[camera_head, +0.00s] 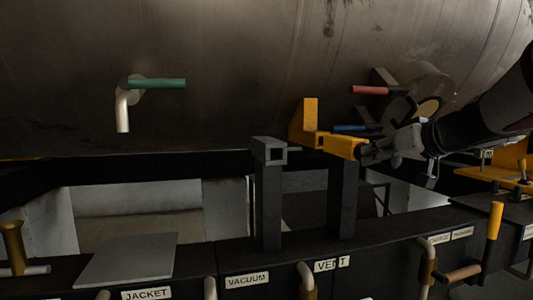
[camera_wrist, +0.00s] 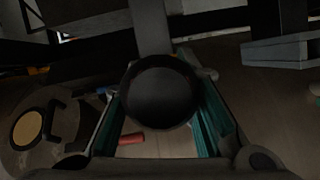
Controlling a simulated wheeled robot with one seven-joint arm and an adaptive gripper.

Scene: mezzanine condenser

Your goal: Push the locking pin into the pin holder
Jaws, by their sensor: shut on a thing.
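My gripper (camera_head: 374,151) comes in from the right in the head view, its tip against the right end of a yellow block (camera_head: 343,146) at the top of the right black post (camera_head: 341,205). In the wrist view a round dark head (camera_wrist: 160,92), seemingly the locking pin's, fills the gap between the teal-padded fingers (camera_wrist: 162,118). The gripper is shut on it. The pin's shaft is hidden, so its depth cannot be told. The yellow block looks like the pin holder. A yellow upright plate (camera_head: 304,117) stands just left of it.
A grey square tube (camera_head: 270,151) tops the left post and shows in the wrist view (camera_wrist: 280,52). Red (camera_head: 370,90) and blue (camera_head: 350,128) handles lie close to my gripper. A green-handled valve (camera_head: 155,83) is far left. Labelled valves line the front beam.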

